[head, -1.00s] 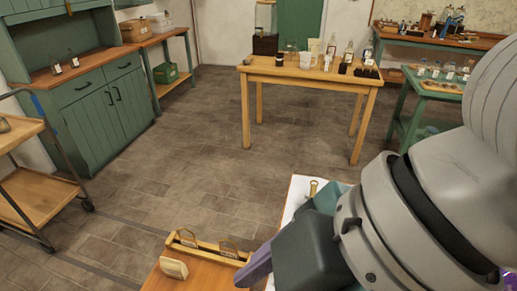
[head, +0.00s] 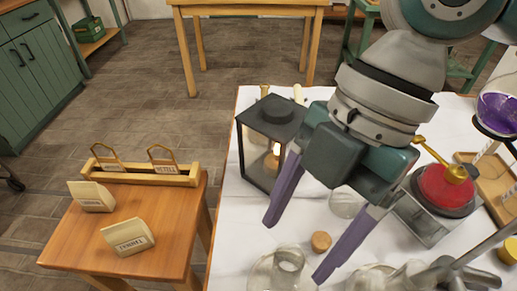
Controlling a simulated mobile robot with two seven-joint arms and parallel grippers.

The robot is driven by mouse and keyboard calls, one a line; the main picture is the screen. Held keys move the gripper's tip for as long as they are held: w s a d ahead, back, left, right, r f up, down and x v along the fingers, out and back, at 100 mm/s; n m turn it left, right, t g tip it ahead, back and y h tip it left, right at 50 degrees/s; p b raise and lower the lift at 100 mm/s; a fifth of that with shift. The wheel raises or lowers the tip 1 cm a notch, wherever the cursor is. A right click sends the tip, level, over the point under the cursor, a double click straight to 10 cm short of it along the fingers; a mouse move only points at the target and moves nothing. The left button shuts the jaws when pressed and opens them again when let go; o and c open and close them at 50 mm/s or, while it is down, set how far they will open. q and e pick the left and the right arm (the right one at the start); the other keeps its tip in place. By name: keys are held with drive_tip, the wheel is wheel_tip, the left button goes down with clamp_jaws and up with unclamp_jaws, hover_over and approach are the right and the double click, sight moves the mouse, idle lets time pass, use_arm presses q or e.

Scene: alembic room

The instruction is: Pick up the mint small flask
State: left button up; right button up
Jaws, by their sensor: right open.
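My right gripper (head: 296,249) reaches in from the upper right over a white-topped table, its two purple fingers spread wide and nothing between them. A small clear glass flask (head: 289,263) stands at the bottom of the head view, beneath the fingertips. I cannot make out a mint tint on either, so I cannot tell which is the mint small flask. My left gripper is not in view.
A black lantern-like case (head: 262,150) stands left of the gripper, and a cork (head: 321,241) lies between the fingers in the picture. A red-topped device (head: 445,190) and a purple-filled flask (head: 497,113) are at right.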

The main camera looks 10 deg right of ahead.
sight(278, 276)
drive_tip(key=x, duration=0.5)
drive_tip(key=shift+w+d+f, duration=0.1)
drive_tip(key=shift+d+f, duration=0.2)
drive_tip(key=shift+c, duration=0.2)
clamp_jaws()
idle(0.9)
